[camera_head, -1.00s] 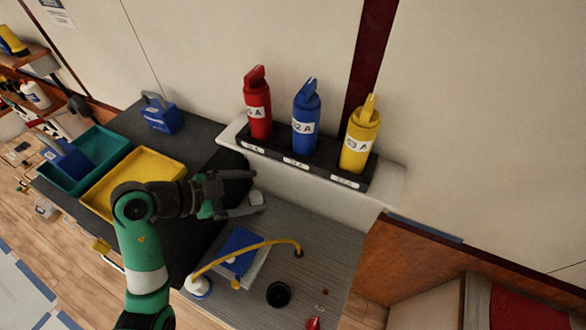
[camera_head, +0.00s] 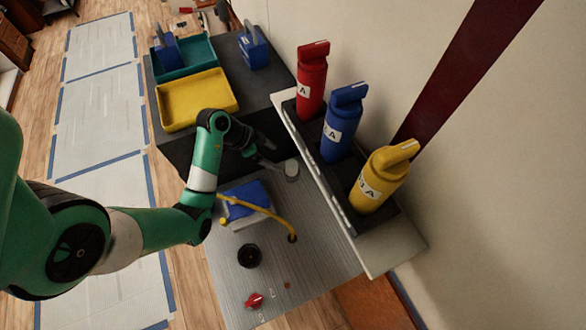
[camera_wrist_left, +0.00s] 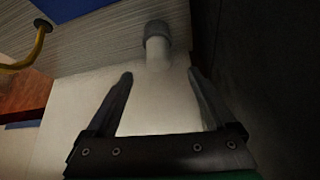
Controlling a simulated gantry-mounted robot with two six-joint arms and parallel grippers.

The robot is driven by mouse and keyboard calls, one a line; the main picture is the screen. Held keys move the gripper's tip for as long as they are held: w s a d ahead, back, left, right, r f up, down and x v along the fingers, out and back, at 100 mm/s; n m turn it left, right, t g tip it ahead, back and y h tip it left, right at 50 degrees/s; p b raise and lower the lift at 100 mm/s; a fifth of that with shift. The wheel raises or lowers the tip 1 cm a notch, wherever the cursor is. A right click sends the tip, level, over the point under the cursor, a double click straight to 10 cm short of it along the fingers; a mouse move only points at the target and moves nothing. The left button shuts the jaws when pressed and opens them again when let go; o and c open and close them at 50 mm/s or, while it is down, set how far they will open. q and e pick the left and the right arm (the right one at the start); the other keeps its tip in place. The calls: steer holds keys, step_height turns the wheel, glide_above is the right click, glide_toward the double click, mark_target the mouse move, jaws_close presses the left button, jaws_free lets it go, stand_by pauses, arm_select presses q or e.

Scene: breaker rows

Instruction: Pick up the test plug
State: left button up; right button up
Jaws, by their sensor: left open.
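A short round plug with a grey cap and a pale stem (camera_head: 291,169), which I take as the test plug, stands on the grey ribbed bench top below the shelf. My left gripper (camera_head: 273,156) is open and empty, with its fingers pointing at the plug from the left. In the left wrist view the plug (camera_wrist_left: 157,44) is just beyond the two fingertips (camera_wrist_left: 161,75), roughly midway between them. No contact shows.
A blue block (camera_head: 246,198) and a yellow cable (camera_head: 277,216) lie beside the plug. A black round part (camera_head: 248,256) and a red part (camera_head: 253,300) are nearer. Red (camera_head: 312,82), blue (camera_head: 342,125) and yellow (camera_head: 380,180) units stand on the right shelf. A yellow tray (camera_head: 198,101) is at the back.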

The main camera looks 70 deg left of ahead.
mark_target(288, 164)
arm_select(q)
steer(key=x, duration=1)
steer(key=shift+w+d+f, duration=0.25)
steer(key=shift+f, duration=0.05)
jaws_close()
